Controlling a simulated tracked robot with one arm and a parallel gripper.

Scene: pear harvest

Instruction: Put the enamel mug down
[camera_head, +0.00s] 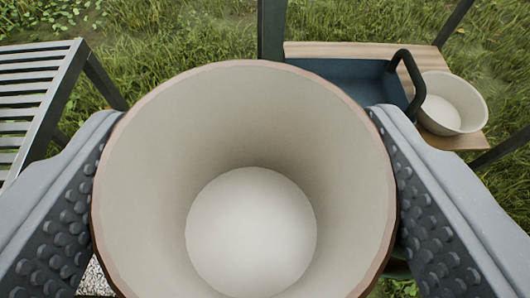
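The enamel mug (251,230) fills the middle of the view. I look down into its cream, empty inside, and its rim is pinkish brown. My gripper (245,115) has one studded finger pad against each side of the mug, so it is shut on it. The mug's underside and most of its outer wall are hidden, and I cannot see a handle on it. What lies directly beneath the mug is hidden.
A wooden shelf (340,49) at the upper right bears a dark blue tray (355,80) with a curved dark handle (408,75), and a cream bowl-like vessel (452,100). A grey slatted bench (35,85) stands at the left. Grass (170,45) lies around, with pale gravel (95,280) at the lower left.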

